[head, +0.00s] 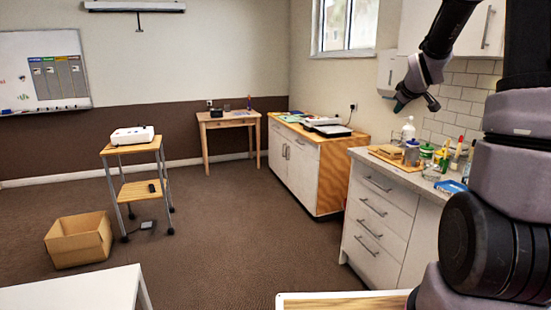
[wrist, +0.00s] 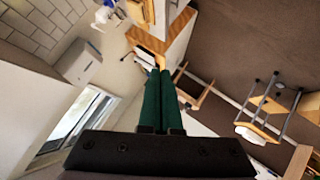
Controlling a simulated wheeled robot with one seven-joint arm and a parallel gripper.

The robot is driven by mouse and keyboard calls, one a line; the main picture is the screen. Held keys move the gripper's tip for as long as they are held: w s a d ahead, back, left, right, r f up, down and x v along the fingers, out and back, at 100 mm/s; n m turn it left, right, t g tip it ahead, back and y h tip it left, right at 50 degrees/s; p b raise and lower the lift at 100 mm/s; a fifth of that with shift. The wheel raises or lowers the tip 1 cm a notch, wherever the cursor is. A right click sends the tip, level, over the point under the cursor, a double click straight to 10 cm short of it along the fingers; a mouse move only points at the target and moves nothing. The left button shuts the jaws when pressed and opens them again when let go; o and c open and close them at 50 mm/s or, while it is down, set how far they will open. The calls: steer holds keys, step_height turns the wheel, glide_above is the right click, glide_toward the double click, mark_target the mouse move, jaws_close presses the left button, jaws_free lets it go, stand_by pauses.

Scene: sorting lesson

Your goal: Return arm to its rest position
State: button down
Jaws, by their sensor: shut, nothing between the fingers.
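My gripper (head: 415,103) is raised in the air at the upper right of the head view, in front of the tiled wall and above the counter with drawers. In the wrist view its two green fingers (wrist: 160,100) lie side by side, shut with nothing between them. My arm comes up along the right edge of the head view and bends over toward the gripper. The gripper touches nothing that I can see.
Below the gripper, the drawer counter (head: 388,221) holds a clear bottle (head: 408,129), a wooden tray and several jars. A wheeled cart (head: 140,191), a cardboard box (head: 79,241) and a white table (head: 80,291) stand left.

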steer(key=s+a+r+m+g+y, duration=0.1)
steer(key=s+a, duration=0.4)
steer(key=s, duration=0.6)
steer(key=s+a+r+m+g+y, duration=0.1)
steer(key=s+a+r+m, duration=0.2)
steer(key=s, duration=0.9)
steer(key=s+a+r+m+g+y, duration=0.1)
steer(key=s+a+r+m+y, duration=0.1)
steer(key=s+a+m, duration=0.3)
steer(key=s+a, duration=0.3)
steer(key=s, duration=0.3)
steer(key=shift+s+a+r+m+g, duration=0.25)
steer(key=shift+s+r+m+g, duration=0.05)
steer(key=shift+s+m+g, duration=0.1)
